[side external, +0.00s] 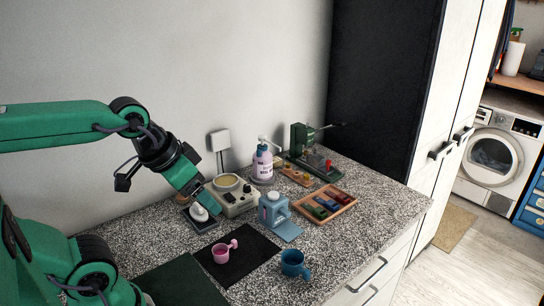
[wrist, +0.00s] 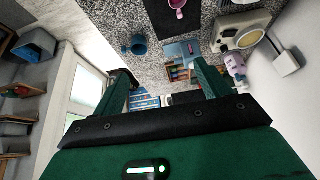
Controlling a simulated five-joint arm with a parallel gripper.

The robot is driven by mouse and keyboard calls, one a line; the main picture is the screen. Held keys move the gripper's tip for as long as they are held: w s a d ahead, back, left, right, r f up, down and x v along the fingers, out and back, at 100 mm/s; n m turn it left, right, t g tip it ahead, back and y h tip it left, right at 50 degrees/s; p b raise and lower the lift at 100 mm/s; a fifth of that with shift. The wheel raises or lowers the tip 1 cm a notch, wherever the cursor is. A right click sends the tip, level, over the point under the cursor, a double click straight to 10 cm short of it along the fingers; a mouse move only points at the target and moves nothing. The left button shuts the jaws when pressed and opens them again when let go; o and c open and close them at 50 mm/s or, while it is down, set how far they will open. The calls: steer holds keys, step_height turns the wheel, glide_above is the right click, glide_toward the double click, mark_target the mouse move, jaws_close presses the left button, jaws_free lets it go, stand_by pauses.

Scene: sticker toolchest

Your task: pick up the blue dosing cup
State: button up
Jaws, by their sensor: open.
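My gripper (side external: 198,196) is up at the back left of the counter, well apart from the blue cup. In the wrist view my gripper (wrist: 163,78) is open, its two green fingers spread with nothing held between them. A pink cup (side external: 221,253) sits on a dark mat left of the blue cup.
The dark mat (side external: 247,263) lies left of the blue cup. Behind it stand a blue device (side external: 272,211), a wooden tray of coloured blocks (side external: 325,204), a beige device (side external: 236,201) and a pump bottle (side external: 262,166). Bare counter surrounds the blue cup.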

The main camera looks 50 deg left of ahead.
steer(key=shift+w, duration=0.1)
steer(key=n+g, duration=0.6)
steer(key=n, duration=0.2)
glide_above(296, 267)
steer(key=w+a, duration=0.1)
steer(key=a, duration=0.1)
step_height(296, 267, down, 16)
steer(key=shift+a+f, duration=0.15)
steer(key=shift+f, duration=0.1)
steer(key=shift+f, duration=1.3)
steer(key=shift+f, duration=0.1)
